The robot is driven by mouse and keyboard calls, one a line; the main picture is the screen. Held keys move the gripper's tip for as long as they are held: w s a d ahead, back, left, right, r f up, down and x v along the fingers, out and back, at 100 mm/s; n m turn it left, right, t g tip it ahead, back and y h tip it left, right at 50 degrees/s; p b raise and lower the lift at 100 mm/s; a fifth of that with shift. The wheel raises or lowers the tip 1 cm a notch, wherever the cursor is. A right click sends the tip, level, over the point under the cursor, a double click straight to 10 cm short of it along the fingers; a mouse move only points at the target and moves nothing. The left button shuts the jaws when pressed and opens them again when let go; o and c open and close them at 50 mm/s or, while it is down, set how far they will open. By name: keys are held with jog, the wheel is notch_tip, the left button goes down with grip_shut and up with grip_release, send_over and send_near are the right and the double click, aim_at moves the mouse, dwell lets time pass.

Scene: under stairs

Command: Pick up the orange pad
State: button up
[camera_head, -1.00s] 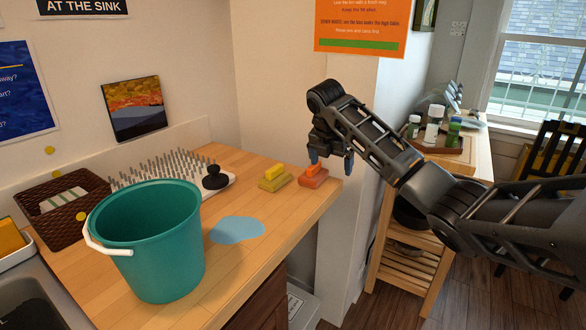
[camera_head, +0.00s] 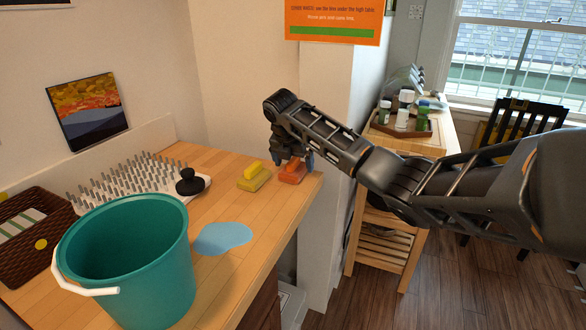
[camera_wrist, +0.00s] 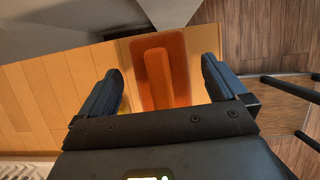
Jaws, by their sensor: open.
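The orange pad (camera_head: 292,173) lies on the wooden counter near its right end. It has a raised orange grip along its top. In the wrist view the pad (camera_wrist: 182,75) sits between my two open fingers, with gaps on both sides. My gripper (camera_head: 293,160) points down at the pad from above and partly hides it in the head view. The fingers are apart and hold nothing. I cannot tell exactly how high the fingertips are above the counter.
A yellow pad (camera_head: 254,177) lies just left of the orange one. A black knobbed object (camera_head: 190,183), a spiked rack (camera_head: 125,180), a blue puddle-shaped patch (camera_head: 222,238) and a teal bucket (camera_head: 130,255) are farther left. A wall corner stands close behind the counter's end.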

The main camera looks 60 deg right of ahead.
jog(key=shift+d+f, duration=0.25)
jog(key=shift+f, duration=0.35)
jog(key=shift+c, duration=0.4)
jog(key=c, duration=1)
